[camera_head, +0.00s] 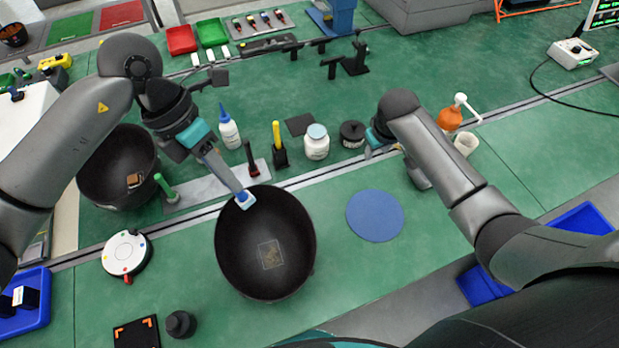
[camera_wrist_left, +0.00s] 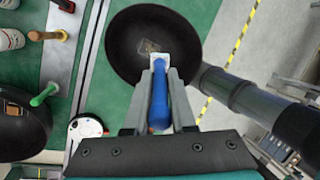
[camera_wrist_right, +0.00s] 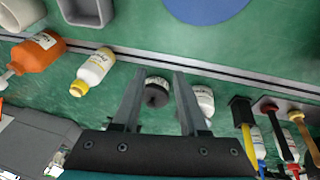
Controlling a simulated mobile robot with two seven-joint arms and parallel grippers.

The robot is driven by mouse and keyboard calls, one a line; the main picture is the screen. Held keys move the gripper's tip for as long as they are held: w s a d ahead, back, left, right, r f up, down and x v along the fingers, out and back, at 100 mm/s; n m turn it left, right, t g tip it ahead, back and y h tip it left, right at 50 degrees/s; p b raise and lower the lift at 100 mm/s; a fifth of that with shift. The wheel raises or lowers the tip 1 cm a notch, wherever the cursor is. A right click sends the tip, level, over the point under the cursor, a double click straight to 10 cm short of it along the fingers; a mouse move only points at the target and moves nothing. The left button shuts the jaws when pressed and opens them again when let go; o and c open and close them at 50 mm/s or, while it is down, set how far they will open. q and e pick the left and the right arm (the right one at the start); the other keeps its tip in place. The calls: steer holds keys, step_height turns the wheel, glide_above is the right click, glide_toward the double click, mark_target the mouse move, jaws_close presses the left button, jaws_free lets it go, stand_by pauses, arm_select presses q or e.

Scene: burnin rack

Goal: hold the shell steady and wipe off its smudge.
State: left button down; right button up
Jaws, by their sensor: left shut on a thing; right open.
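The black shell (camera_head: 236,250), a round bowl, sits on the green bench in the middle of the head view. A pale brownish smudge (camera_head: 270,254) is on its inner bottom; it also shows in the left wrist view (camera_wrist_left: 149,47). My left gripper (camera_wrist_left: 160,72) is shut on a wiping tool with a blue handle (camera_wrist_left: 159,105) and a white head (camera_head: 245,200). That head is over the shell's upper-left rim, apart from the smudge; I cannot tell whether it touches the shell. My right gripper (camera_wrist_right: 164,75) is open and empty, right of the shell, above the bench.
A second black bowl (camera_head: 95,180) with a brown patch is at the left. A blue round mat (camera_head: 375,215) lies right of the shell. Behind are a white jar (camera_head: 316,148), a dark jar (camera_head: 352,134), a white bottle (camera_head: 229,130) and upright handled tools. A white round device (camera_head: 126,254) stands left.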

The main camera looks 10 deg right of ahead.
steer(key=s+a+r+n+g+y, duration=0.1)
steer(key=s+a+r+y, duration=0.15)
steer(key=a, duration=0.75)
steer(key=n+g, duration=0.3)
glide_toward(302, 215)
steer(key=shift+y, duration=0.45)
steer(key=f, duration=1)
steer(key=shift+s+a+f, duration=0.1)
steer(key=shift+a+f, duration=0.2)
steer(key=shift+a, duration=0.05)
jaws_close()
stand_by(0.4)
